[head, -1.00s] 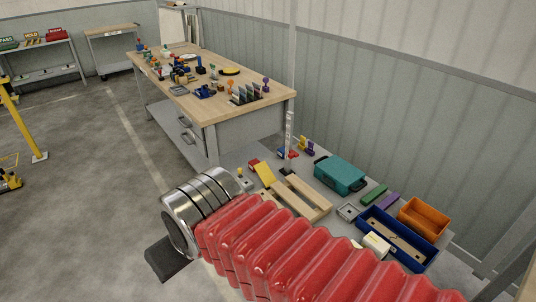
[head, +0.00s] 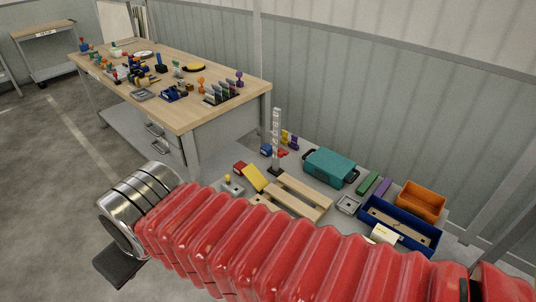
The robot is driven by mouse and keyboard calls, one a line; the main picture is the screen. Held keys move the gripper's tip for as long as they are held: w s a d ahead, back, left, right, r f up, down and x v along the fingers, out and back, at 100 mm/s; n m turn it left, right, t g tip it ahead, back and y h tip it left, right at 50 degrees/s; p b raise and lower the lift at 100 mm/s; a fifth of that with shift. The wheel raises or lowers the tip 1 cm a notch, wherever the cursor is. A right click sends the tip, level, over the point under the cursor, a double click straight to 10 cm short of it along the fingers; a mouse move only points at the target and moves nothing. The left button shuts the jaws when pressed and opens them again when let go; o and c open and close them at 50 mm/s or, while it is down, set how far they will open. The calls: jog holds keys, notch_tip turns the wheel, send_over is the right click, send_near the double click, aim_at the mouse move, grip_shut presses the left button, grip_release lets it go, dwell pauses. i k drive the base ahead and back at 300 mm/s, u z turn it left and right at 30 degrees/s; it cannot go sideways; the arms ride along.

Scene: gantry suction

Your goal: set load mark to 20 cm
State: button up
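An upright white post with dark markings (head: 276,130) stands on a dark base on the low grey bench. It looks like a scale, but its figures are too small to read. A small red piece (head: 282,154) shows beside its lower part; I cannot tell whether it is attached to the post. My arm's red ribbed sleeve and metal cuff cross the front of the view, well short of the post. No load mark can be made out for certain.
Around the post are a teal case (head: 330,167), a yellow ramp (head: 253,177), a wooden pallet (head: 290,198), a blue tray (head: 436,238) and an orange bin (head: 420,199). A wooden workbench (head: 190,112) with many small items stands behind left. Open floor (head: 50,190) lies left.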

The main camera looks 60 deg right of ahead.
aim_at(283, 152)
jog(key=z, duration=0.3)
jog(key=i, duration=1.2)
jog(key=z, duration=0.35)
